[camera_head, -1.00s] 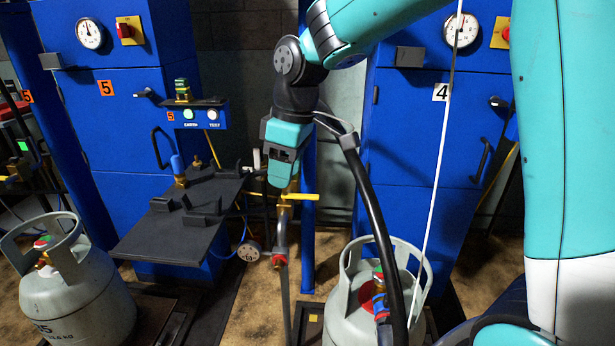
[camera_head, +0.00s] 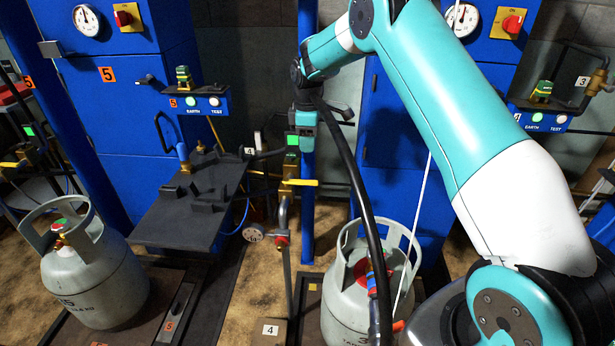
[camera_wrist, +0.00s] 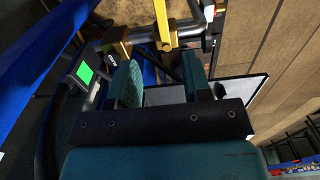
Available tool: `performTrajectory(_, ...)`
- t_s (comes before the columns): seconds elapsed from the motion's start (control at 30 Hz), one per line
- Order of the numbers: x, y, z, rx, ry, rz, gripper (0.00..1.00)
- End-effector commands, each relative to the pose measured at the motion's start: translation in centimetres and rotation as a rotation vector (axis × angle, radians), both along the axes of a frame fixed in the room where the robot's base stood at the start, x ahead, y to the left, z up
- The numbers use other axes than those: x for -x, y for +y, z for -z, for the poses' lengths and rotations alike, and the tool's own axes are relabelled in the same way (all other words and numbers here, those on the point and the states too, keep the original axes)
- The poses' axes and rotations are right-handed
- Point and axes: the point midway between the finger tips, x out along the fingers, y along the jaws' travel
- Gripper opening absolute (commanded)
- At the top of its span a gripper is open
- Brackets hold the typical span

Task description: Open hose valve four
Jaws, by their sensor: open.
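The hose valve has a yellow lever (camera_head: 301,182) on top of a vertical metal pipe beside a blue post. The lever lies crosswise, pointing right. A "4" label (camera_head: 270,330) is on the floor plate below. In the wrist view the yellow lever (camera_wrist: 165,25) is ahead of the fingertips, near the top edge. My gripper (camera_head: 300,150) is just above the lever in the head view. In the wrist view its two teal fingers (camera_wrist: 160,75) are apart with nothing held between them. Whether a finger touches the lever cannot be told.
A grey gas cylinder (camera_head: 352,295) stands right of the pipe, behind my black cable. Another cylinder (camera_head: 92,275) stands at the left. A dark shelf (camera_head: 185,215) juts out left of the pipe. A blue cabinet (camera_head: 130,190) stands behind it. A lit green screen (camera_wrist: 84,74) is left of my gripper.

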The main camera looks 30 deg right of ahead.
Motion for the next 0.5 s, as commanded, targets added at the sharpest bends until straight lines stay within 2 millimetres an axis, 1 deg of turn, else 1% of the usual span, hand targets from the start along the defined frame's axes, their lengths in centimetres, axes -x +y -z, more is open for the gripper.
performTrajectory(0.03, 0.1, 0.0, 1.3, -0.001, 0.005, 0.000, 0.45)
performTrajectory(0.3, 0.1, 0.0, 7.5, -0.001, 0.005, 0.001, 0.45)
performTrajectory(0.4, 0.1, 0.0, 9.4, -0.001, 0.003, 0.001, 0.45)
performTrajectory(0.5, 0.1, 0.0, 10.8, -0.001, 0.002, 0.001, 0.45)
